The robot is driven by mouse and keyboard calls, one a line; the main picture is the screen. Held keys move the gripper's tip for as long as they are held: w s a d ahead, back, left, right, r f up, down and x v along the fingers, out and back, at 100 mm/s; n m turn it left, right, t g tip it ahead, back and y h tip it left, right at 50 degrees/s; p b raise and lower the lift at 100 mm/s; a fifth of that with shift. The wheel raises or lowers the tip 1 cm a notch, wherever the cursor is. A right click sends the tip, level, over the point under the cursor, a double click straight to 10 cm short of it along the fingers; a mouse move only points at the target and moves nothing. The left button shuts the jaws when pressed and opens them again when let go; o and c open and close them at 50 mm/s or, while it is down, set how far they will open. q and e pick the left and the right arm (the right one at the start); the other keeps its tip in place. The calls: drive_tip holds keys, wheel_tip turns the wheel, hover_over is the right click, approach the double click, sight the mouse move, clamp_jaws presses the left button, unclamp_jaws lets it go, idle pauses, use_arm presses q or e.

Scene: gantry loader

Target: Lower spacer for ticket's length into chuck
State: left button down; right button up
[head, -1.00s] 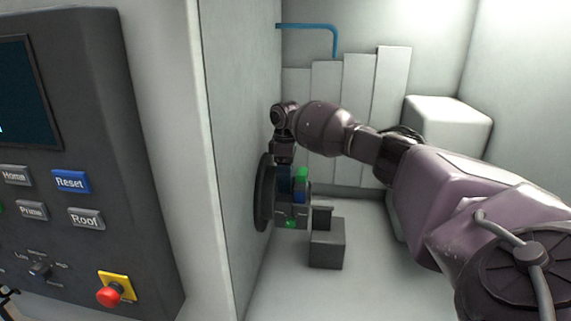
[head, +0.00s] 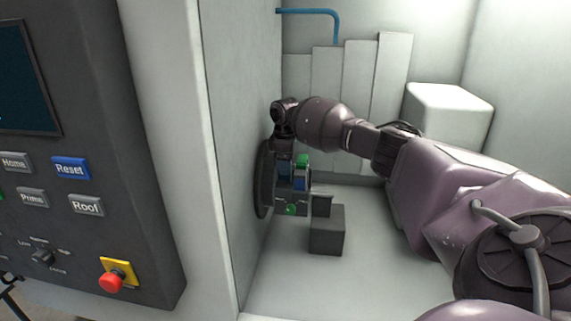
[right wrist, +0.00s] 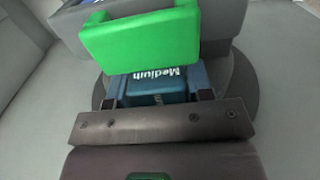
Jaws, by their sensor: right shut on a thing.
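The chuck (head: 264,187) is a dark round disc on the side wall, with a grey block body and green parts (head: 302,160) at its front. My right gripper (head: 285,160) points down at the chuck's top. In the right wrist view my right gripper (right wrist: 160,92) is shut on a blue spacer (right wrist: 158,90) marked "Medium". A bright green block (right wrist: 140,40) of the chuck lies just beyond the spacer. The spacer's lower end is hidden, so I cannot tell how deep it sits. My left gripper is not recognisable in view.
A dark grey block (head: 327,232) stands on the floor beside the chuck. Pale panels (head: 328,105), a blue bent pipe (head: 310,12) and a white box (head: 448,115) are behind. The control panel (head: 85,130) is outside at left. The front floor is clear.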

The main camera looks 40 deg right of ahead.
drive_tip(key=shift+f, duration=0.45)
idle(0.5)
drive_tip(key=o, duration=1.2)
drive_tip(key=shift+c, duration=0.2)
use_arm(q)
drive_tip(key=shift+w+f+b, duration=0.15)
drive_tip(key=shift+w+b, duration=0.15)
drive_tip(key=shift+b, duration=0.35)
use_arm(e)
wheel_tip(320, 180, up, 11)
drive_tip(key=shift+f, duration=0.1)
drive_tip(key=shift+r+p, duration=0.8)
drive_tip(key=shift+r, duration=0.5)
use_arm(q)
drive_tip(key=shift+r, duration=0.5)
use_arm(e)
drive_tip(key=shift+r, duration=2.15)
